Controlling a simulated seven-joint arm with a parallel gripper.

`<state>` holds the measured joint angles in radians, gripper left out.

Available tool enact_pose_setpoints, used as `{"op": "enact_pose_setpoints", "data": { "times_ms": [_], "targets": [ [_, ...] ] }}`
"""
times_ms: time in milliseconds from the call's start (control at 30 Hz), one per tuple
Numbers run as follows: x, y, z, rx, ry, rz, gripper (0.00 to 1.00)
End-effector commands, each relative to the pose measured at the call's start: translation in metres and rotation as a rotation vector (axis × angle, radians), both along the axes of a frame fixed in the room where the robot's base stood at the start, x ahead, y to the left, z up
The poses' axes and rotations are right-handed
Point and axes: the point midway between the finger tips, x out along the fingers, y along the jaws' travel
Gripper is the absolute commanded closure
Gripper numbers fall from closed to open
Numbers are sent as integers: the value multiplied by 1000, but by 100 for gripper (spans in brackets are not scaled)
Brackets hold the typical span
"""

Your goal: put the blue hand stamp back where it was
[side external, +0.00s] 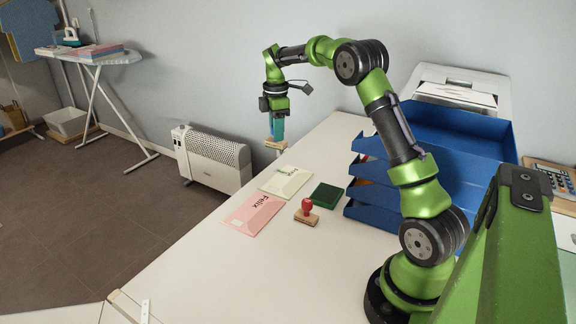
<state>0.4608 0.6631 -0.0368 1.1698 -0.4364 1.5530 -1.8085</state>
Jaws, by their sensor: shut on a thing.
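My gripper (277,132) points down and is shut on the blue hand stamp, holding it upright. The stamp's pale wooden base (276,145) shows below the fingers; its handle is mostly hidden between them. In the picture the stamp is near the desk's far left edge and appears to be in the air, though its exact height is hard to tell. A second hand stamp, with a red knob (307,206) and wooden base, stands on the desk beside a dark green ink pad (327,195).
A pink envelope marked "Felix" (254,214) and a cream envelope with a green mark (286,181) lie on the white desk (215,268). Blue stacked trays (461,142) and a printer (462,88) stand at the right.

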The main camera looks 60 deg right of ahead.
Motion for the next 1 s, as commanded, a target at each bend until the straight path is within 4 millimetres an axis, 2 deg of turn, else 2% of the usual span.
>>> {"op": "enact_pose_setpoints", "data": {
  "times_ms": [100, 233, 400, 500, 600, 733, 867, 1000],
  "targets": [
    [-19, 38, 11, 0, -1, 97, 89],
    [-45, 80, 13, -1, -1, 222, 89],
    [-86, 129, 3, -2, -1, 396, 89],
    [-112, 152, -8, -3, 0, 495, 89],
    [-135, 169, -21, -2, 2, 578, 89],
    [-156, 180, -36, -2, 2, 658, 89],
    [-166, 184, -49, 2, 3, 702, 89],
    [-165, 183, -71, 4, 5, 729, 89]
  ]
}}
